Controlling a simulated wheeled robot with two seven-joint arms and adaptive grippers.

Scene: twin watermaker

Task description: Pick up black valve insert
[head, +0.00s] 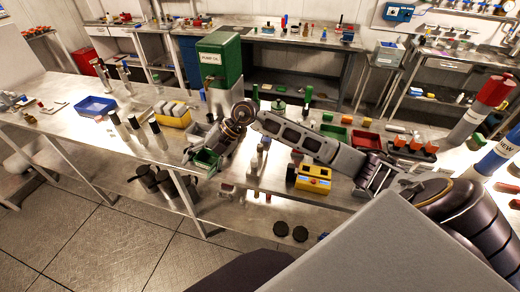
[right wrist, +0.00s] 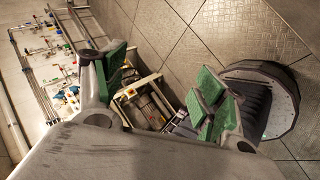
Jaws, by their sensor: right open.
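I cannot single out the black valve insert with certainty. Black-topped cylinders (head: 136,125) stand upright on the left bench, left of my right gripper. Two flat black discs (head: 291,231) lie low, below the bench's front edge. My right gripper (head: 203,153) hangs at the bench's front edge, its arm reaching in from the right. In the right wrist view, its green-padded fingers (right wrist: 160,82) are wide apart with nothing held between them. My left gripper is not in view.
A blue tray (head: 95,106), a yellow bin (head: 174,118) and a green pump oil tank (head: 219,60) stand on the bench. A yellow box (head: 313,178) sits right of the gripper. Dark cylinders (head: 162,183) stand below the bench. The floor at lower left is clear.

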